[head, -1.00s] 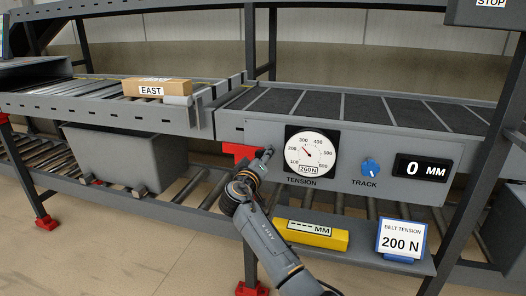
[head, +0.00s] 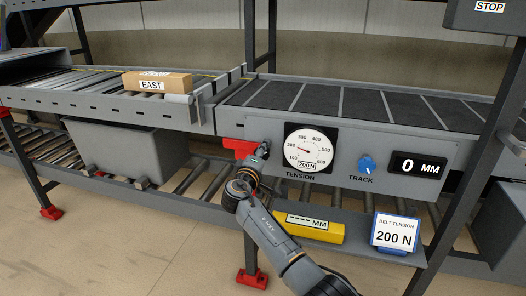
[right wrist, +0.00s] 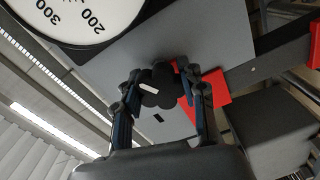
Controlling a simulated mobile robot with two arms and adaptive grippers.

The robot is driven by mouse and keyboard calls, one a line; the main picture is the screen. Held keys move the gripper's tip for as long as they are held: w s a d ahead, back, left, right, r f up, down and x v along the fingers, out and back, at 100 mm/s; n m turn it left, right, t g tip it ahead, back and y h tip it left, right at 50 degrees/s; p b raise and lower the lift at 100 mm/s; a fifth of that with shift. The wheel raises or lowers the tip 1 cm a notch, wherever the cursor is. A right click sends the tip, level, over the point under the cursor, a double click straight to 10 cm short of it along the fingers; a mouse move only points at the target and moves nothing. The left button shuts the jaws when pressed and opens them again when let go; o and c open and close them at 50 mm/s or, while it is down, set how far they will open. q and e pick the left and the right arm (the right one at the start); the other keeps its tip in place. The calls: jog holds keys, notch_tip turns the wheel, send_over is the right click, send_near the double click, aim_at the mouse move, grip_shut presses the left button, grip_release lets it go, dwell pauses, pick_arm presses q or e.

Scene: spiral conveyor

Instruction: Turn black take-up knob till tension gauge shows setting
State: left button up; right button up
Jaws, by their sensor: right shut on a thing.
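The black take-up knob (right wrist: 162,90) is lobed, with a white mark, on the grey conveyor side panel. My right gripper (right wrist: 161,76) is shut on it, one finger on each side; in the head view the gripper (head: 263,149) mostly hides the knob. The round white tension gauge (head: 311,139) sits just right of the gripper. Its red needle points left, near the low end of the scale, and its small readout shows 200 N. A blue-framed card (head: 395,233) reads "BELT TENSION 200 N". My left gripper is not in view.
A blue track knob (head: 367,164) and a black display (head: 417,165) reading 0 MM are right of the gauge. A yellow gauge block (head: 302,228) lies on the shelf below. A carton (head: 157,82) marked EAST rests on the rollers at left. A red bracket (head: 238,146) is beside the gripper.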

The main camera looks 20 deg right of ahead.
jog(key=shift+r, duration=0.1)
jog(key=o, duration=1.2)
jog(key=v, duration=1.2)
